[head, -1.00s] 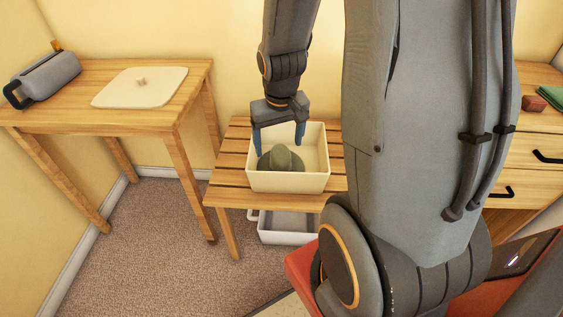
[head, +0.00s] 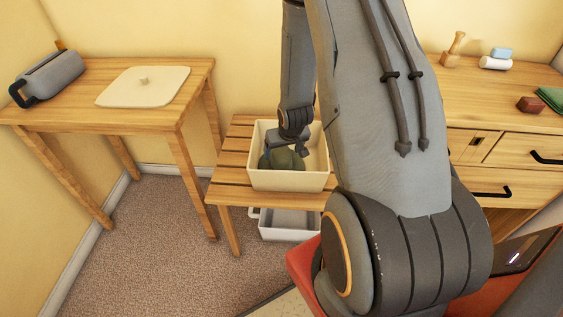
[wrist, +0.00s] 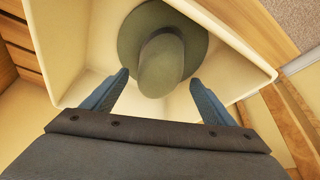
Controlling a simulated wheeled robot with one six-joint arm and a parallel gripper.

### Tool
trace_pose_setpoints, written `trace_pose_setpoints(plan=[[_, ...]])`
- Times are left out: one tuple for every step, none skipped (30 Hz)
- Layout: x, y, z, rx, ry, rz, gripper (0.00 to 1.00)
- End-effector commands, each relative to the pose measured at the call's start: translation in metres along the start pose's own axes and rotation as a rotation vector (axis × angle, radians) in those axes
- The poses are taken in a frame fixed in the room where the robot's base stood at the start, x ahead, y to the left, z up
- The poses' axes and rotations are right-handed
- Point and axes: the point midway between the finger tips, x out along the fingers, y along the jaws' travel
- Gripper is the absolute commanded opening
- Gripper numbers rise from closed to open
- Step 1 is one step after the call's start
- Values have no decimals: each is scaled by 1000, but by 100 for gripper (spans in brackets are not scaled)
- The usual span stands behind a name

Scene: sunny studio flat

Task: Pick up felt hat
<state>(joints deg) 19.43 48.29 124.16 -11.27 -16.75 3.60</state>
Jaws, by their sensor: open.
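The felt hat (head: 282,160) is green, with a round brim and a domed crown. It lies inside a cream open box (head: 290,181) on a slatted wooden bench. In the wrist view the hat (wrist: 162,62) sits crown toward the camera, just ahead of the fingertips. My gripper (wrist: 162,88) is open, with one blue finger on either side of the crown's near end and nothing held. In the head view my gripper (head: 287,150) is down inside the box by the hat, and its fingers are mostly hidden. I cannot tell whether the fingers touch the hat.
The box walls stand close around my gripper. A white bin (head: 289,224) sits under the slatted bench (head: 232,172). A wooden table (head: 95,113) at left holds a cream lid (head: 143,87) and a grey cylindrical bag (head: 50,75). A wooden drawer unit (head: 480,105) stands at right.

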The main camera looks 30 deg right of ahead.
Motion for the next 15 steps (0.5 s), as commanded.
trace_pose_setpoints(plan=[[5,0,1,0,-3,0,79],[8,0,1,0,-3,0,79],[13,1,1,-1,-3,0,79],[17,1,1,-1,-4,0,79],[21,1,0,-1,-3,0,79],[26,2,0,-1,-3,0,79],[30,2,0,-1,-3,0,79],[34,2,0,-1,-3,0,79],[38,2,0,-1,-3,0,79],[41,2,0,-1,-2,0,79],[43,2,0,0,-2,0,79],[45,2,0,0,-2,0,79],[46,2,0,0,-2,0,79],[47,2,0,0,-2,0,79],[47,2,0,0,-2,0,79]])
